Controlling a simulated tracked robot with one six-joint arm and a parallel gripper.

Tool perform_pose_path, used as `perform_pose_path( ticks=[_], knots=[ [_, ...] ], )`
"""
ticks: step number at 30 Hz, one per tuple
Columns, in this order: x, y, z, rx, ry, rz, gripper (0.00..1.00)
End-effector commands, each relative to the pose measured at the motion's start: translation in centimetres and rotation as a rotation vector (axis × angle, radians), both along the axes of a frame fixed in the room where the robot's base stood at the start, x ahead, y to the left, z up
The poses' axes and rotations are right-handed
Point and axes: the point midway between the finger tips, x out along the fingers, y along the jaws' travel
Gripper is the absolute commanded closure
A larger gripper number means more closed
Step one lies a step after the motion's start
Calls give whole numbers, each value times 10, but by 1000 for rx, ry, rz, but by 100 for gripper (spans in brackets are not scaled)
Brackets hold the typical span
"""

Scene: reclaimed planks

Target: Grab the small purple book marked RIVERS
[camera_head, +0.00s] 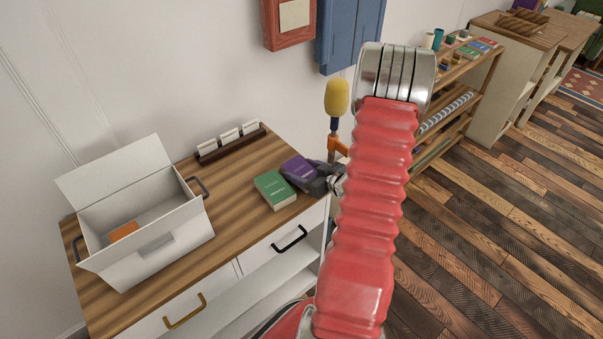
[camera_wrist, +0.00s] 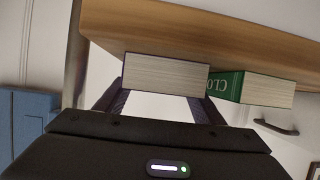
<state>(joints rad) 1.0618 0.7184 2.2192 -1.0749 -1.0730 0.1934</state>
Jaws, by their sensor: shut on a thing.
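The small purple book (camera_head: 298,167) is at the right end of the wooden cabinet top, beside a green book. In the wrist view the purple book (camera_wrist: 166,72) shows its pale page edge between the two fingers. My gripper (camera_head: 312,180) is shut on it, with dark fingers on either side. The book's marking is too small to read in the head view and is turned away in the wrist view.
The green book (camera_head: 275,190) lies close beside the purple one; it also shows in the wrist view (camera_wrist: 262,90). A white open box (camera_head: 150,245) with an orange thing inside stands left. A card holder (camera_head: 230,143) is behind. A yellow-topped thing (camera_head: 337,97) stands near my arm.

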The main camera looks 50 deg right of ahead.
Motion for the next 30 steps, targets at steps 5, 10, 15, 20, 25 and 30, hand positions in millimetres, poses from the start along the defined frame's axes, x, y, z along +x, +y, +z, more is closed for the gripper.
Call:
perform_pose_path(
  ticks=[5,10,15,20,25,30],
  knots=[
    [0,0,3,-1,-1,-1,65],
    [0,-1,15,-3,-2,0,65],
    [1,-1,35,-4,-3,1,65],
    [0,0,58,-5,-2,2,65],
    [1,0,81,-4,-3,2,65],
    [1,0,95,-2,-2,1,65]
  ],
)
